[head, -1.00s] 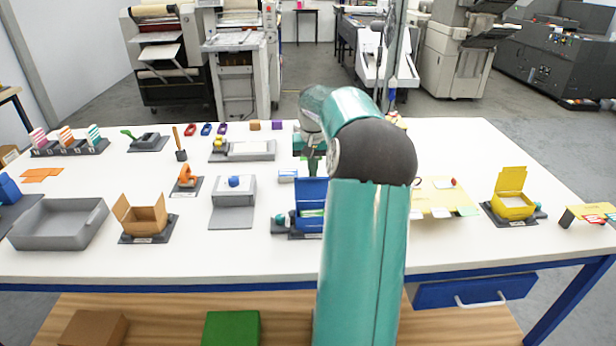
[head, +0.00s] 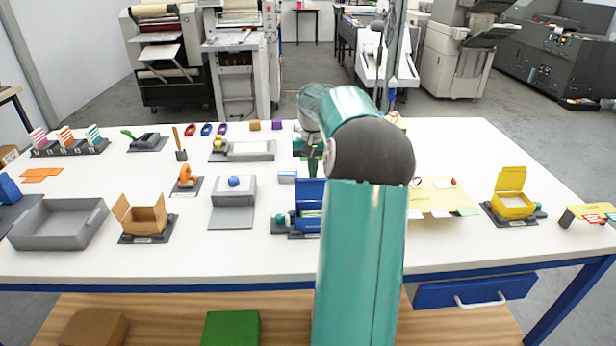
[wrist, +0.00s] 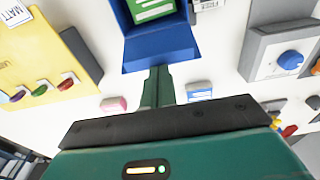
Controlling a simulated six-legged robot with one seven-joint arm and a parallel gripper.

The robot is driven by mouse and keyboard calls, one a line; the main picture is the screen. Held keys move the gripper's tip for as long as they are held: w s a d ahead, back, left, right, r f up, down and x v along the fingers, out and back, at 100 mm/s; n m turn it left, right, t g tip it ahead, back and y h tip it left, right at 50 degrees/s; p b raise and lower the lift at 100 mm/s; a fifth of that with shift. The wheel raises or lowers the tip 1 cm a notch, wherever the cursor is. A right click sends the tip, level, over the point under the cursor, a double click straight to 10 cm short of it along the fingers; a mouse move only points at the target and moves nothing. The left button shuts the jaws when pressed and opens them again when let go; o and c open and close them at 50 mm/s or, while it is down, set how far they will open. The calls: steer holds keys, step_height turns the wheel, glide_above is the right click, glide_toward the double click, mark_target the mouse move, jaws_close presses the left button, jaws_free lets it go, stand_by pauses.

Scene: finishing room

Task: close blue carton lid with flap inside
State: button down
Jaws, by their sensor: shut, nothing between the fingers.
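The blue carton (head: 309,215) stands on a dark base near the table's front, partly hidden by my arm. Its lid (head: 311,189) stands up at the back, open. In the wrist view the carton (wrist: 122,18) is at the top, with a green and white item inside, and the blue lid panel (wrist: 160,46) faces me. My gripper (wrist: 157,72) is shut and empty, its fingertips by the lower edge of that panel; I cannot tell whether they touch. In the head view my gripper (head: 313,170) is just behind the lid.
A grey box with a blue knob (wrist: 285,57) is right of the carton in the wrist view, and a yellow board (wrist: 45,65) is left. In the head view a brown open carton (head: 147,215) and a yellow carton (head: 513,203) stand on either side.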

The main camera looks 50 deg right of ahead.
steer(key=shift+g+y, duration=0.3)
steer(key=shift+y, duration=0.1)
steer(key=shift+s+a+r, duration=0.1)
steer(key=shift+a+r, duration=0.05)
steer(key=shift+r, duration=0.65)
steer(key=shift+s+a+r, duration=0.15)
steer(key=shift+r, duration=0.7)
steer(key=shift+s+a+r, duration=0.1)
steer(key=shift+a+r, duration=0.05)
steer(key=shift+r, duration=0.65)
